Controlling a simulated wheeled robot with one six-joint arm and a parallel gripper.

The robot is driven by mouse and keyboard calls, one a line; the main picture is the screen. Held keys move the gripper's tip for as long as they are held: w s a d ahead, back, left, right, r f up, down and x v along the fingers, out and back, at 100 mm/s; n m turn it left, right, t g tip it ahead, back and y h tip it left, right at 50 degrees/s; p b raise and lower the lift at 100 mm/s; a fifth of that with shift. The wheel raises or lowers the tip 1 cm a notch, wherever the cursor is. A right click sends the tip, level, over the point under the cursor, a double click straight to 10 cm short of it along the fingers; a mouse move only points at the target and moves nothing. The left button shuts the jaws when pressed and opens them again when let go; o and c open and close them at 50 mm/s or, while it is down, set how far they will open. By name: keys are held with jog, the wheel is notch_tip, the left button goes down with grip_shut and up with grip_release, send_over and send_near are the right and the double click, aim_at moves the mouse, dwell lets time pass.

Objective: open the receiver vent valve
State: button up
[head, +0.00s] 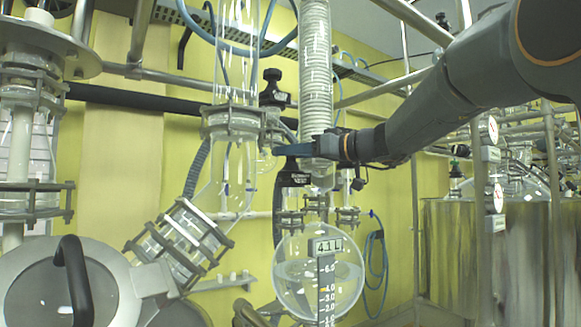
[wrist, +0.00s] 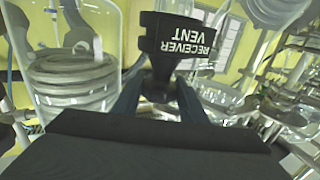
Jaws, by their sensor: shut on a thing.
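The receiver vent valve (head: 293,179) is black with a white-lettered label, above and left of the round glass receiver in the head view. In the wrist view its RECEIVER VENT label (wrist: 185,40) is large and upside down, just beyond the fingers. My gripper (head: 283,150) reaches in from the right, level, directly above the label. In the wrist view my gripper (wrist: 162,92) has one finger on each side of the valve's black narrow part and is shut on it. The fingers and dark gripper body hide part of the handle, so its turn angle is unclear.
The glass receiver (head: 318,285) holds liquid and carries a 4.1 L display (head: 325,246). Another black valve knob (head: 272,75) stands above my fingers. A ribbed vertical column (head: 316,70) is close to my wrist. A glass vessel with a coil (wrist: 72,75) is at left in the wrist view.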

jog(key=shift+r+n+g+y+b, duration=0.15)
jog(key=shift+n+g+y+b, duration=0.55)
jog(key=shift+b, duration=1)
jog(key=o, duration=0.8)
jog(key=shift+d, duration=0.1)
jog(key=b+v, duration=0.2)
jog(key=v, duration=0.5)
jog(key=shift+s+d+b, duration=0.25)
jog(key=shift+d+b, duration=0.05)
jog(key=shift+o, duration=0.4)
